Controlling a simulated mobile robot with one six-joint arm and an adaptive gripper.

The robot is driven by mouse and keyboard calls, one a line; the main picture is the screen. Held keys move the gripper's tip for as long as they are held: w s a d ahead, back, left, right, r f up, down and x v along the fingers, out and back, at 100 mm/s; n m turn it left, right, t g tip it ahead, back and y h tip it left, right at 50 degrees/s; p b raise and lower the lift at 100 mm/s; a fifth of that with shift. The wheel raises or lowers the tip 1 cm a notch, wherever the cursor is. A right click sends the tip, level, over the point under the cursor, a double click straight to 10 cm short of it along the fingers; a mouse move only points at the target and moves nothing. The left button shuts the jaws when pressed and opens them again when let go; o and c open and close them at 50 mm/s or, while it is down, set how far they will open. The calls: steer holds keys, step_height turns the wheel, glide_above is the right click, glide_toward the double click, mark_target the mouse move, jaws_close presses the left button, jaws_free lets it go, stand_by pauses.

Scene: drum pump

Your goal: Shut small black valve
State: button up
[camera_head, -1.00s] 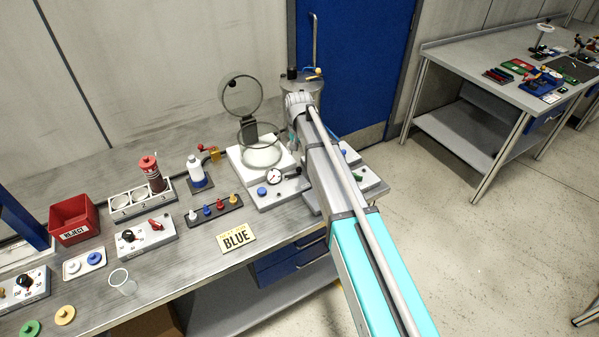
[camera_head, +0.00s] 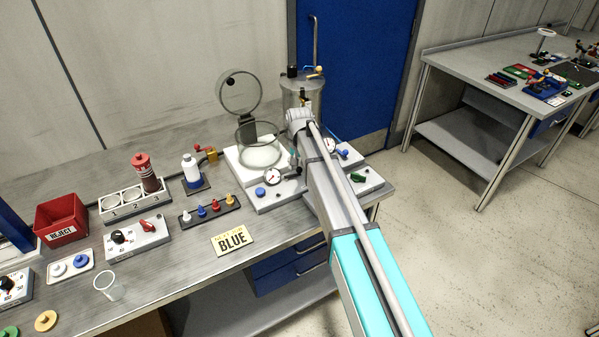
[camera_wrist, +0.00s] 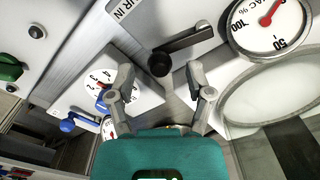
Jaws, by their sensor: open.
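A small black lever valve (camera_wrist: 183,42) shows in the wrist view, on a pale block next to a label reading "IR IN", partly cut off. Its round black hub (camera_wrist: 160,64) is at the lever's lower left end. My gripper (camera_wrist: 160,92) is open and empty, its two fingers spread below the hub in the picture. The hub lies between the lines of the fingers, and I see no contact. In the head view my arm covers the gripper and much of this part of the bench.
A gauge with a red needle (camera_wrist: 267,22) and a glass ring (camera_wrist: 275,95) are at the right in the wrist view. A blue handle (camera_wrist: 75,122) and a green knob (camera_wrist: 8,69) are at the left.

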steer(key=shift+f, duration=0.5)
jaws_close()
